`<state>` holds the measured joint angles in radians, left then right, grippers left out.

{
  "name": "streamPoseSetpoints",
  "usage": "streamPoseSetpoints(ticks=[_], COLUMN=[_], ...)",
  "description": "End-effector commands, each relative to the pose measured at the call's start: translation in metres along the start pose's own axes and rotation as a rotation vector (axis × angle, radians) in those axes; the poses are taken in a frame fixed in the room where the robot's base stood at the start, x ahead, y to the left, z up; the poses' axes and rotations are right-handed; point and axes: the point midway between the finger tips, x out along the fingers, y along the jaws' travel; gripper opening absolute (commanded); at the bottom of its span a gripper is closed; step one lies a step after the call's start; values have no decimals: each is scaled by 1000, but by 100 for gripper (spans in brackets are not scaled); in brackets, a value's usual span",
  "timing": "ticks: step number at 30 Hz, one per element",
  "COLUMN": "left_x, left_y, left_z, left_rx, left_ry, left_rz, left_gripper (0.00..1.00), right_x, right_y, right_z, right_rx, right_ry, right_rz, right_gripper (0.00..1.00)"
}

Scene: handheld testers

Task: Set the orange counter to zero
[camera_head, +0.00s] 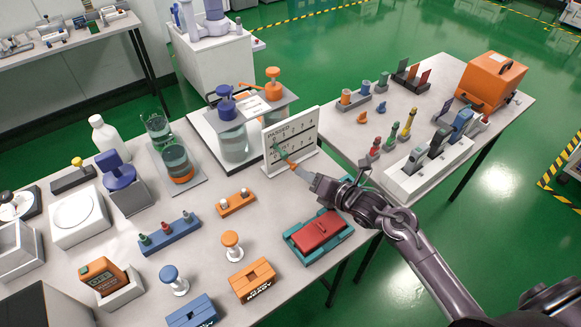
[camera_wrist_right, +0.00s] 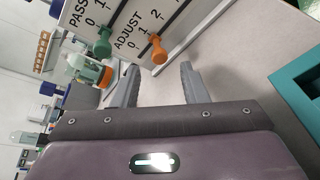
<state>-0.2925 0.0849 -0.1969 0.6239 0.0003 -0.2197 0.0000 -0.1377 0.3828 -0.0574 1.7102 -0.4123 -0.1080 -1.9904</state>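The white counter board (camera_head: 308,130) stands upright at the right edge of the near table, with rows labelled PASSED and ADJUST; it also shows in the right wrist view (camera_wrist_right: 85,15). The orange counter peg (camera_wrist_right: 158,50) sits on the ADJUST row near its low numbers; I cannot tell exactly which number. A green peg (camera_wrist_right: 103,43) sits on the PASSED row. My right gripper (camera_head: 306,174) is close in front of the board. In the wrist view its fingers (camera_wrist_right: 158,80) are apart and empty, with the orange peg just beyond and between them. My left gripper is not in view.
A red case in a teal tray (camera_head: 345,236) lies right below my right gripper. An orange holder with small pegs (camera_head: 236,203) lies left of it. A second table with testers (camera_head: 430,130) is beyond.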

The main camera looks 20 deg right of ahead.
Motion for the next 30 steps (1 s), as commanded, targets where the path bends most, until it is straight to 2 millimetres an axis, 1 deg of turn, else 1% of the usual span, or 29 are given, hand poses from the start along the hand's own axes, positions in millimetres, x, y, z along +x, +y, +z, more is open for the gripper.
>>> streamPoseSetpoints(ticks=[1,5,9,12,18,23,30], left_x=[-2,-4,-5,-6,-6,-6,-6], left_y=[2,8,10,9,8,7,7], left_z=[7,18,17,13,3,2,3], left_rx=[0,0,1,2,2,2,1], left_ry=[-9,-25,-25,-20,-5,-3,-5], left_rz=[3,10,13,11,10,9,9], left_gripper=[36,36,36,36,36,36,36], right_x=[9,31,50,59,65,64,64], right_y=[2,2,2,2,1,1,1], right_z=[2,2,2,1,0,0,0], right_rx=[4,6,5,5,3,3,4], right_ry=[-2,-3,-2,-1,1,1,1], right_rz=[2,1,0,-1,-1,-2,-2], right_gripper=[40,40,40,40,40,40,8])
